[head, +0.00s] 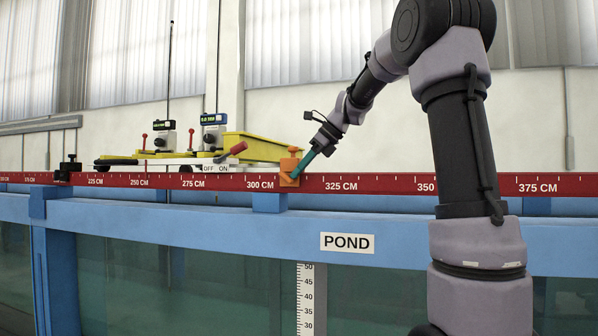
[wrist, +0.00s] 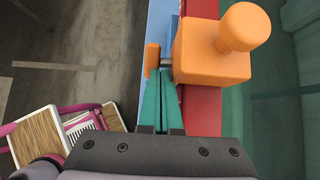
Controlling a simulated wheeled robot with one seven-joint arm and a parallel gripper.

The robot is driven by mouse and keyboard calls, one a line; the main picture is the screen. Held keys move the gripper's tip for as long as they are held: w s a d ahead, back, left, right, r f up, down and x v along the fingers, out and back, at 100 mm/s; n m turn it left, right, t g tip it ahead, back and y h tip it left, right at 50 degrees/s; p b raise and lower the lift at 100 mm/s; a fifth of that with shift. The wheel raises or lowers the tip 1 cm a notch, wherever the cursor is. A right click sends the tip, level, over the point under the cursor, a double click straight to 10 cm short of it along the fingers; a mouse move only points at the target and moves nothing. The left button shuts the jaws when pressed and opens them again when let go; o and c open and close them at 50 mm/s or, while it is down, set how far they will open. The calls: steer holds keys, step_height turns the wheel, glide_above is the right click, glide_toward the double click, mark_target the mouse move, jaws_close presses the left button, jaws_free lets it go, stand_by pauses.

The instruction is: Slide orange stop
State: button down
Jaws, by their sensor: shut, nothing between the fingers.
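The orange stop (head: 289,168) is a block with a round knob on top, clamped on the red scale rail (head: 400,184) a little right of the 300 CM mark. In the wrist view the orange stop (wrist: 212,50) sits over the red rail, with a small orange tab on a short metal stem at its left side. My gripper (head: 297,172) has teal fingers held together at the stop's right side in the head view. In the wrist view my gripper (wrist: 163,84) has its fingertips close to the stem between tab and block; whether they touch is unclear.
A black stop (head: 68,168) is on the rail at the far left. A carriage with yellow parts, gauges and an OFF/ON lever (head: 215,166) stands behind the rail, left of the orange stop. The rail right of the stop is clear. Wooden-seated chairs (wrist: 62,125) stand below in the wrist view.

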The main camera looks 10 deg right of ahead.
steer(key=w+a, duration=0.4)
steer(key=a, duration=0.3)
steer(key=w+a, duration=0.4)
steer(key=a, duration=0.4)
steer(key=shift+w, duration=0.4)
